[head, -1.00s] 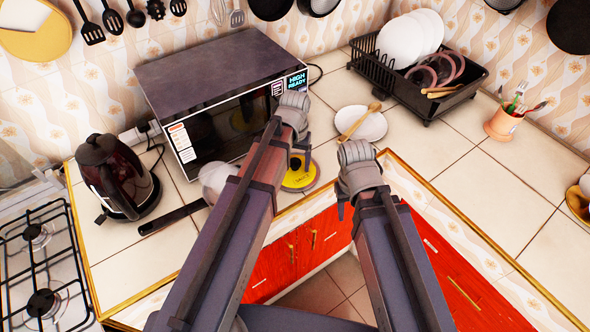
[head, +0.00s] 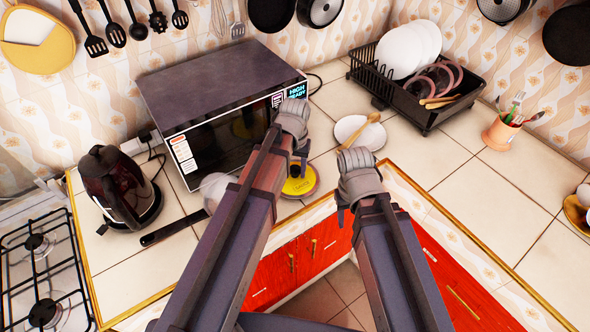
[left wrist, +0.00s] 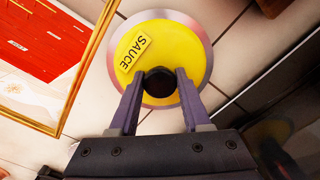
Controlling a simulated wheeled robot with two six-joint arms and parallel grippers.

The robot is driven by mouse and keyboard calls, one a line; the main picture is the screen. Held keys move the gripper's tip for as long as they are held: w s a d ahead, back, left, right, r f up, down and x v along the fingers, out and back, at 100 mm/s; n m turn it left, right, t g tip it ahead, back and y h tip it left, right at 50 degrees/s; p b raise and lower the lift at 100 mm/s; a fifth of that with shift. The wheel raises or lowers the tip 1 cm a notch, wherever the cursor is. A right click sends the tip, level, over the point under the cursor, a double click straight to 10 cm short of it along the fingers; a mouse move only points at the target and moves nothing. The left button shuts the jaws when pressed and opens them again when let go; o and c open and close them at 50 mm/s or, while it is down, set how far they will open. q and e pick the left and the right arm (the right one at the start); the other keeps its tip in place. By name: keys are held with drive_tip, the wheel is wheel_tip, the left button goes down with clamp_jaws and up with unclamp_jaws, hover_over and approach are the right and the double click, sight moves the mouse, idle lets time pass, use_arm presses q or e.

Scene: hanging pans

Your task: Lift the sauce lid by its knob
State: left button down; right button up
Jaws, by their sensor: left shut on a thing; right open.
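The sauce lid (head: 301,187) is a yellow disc with a metallic rim, partly behind my left gripper in the head view. In the left wrist view the lid (left wrist: 190,52) carries a "SAUCE" label and a dark round knob (left wrist: 159,82). My left gripper (left wrist: 160,88) has a finger on each side of the knob and is shut on it. In the head view this gripper (head: 298,168) is above the lid. I cannot tell whether the lid is raised. My right gripper (head: 342,215) is open and empty, above the front counter edge.
The microwave (head: 222,85) stands close behind my left arm. A pan's black handle (head: 172,229) and the kettle (head: 120,185) are to the left. A white plate with a wooden spoon (head: 360,133) lies behind my right gripper. The dish rack (head: 430,115) is further right.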

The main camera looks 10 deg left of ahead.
sight(295, 169)
use_arm(q)
wheel_tip(295, 169, up, 8)
drive_tip(key=p, duration=0.7)
drive_tip(key=shift+r, duration=0.25)
drive_tip(key=shift+f, duration=0.1)
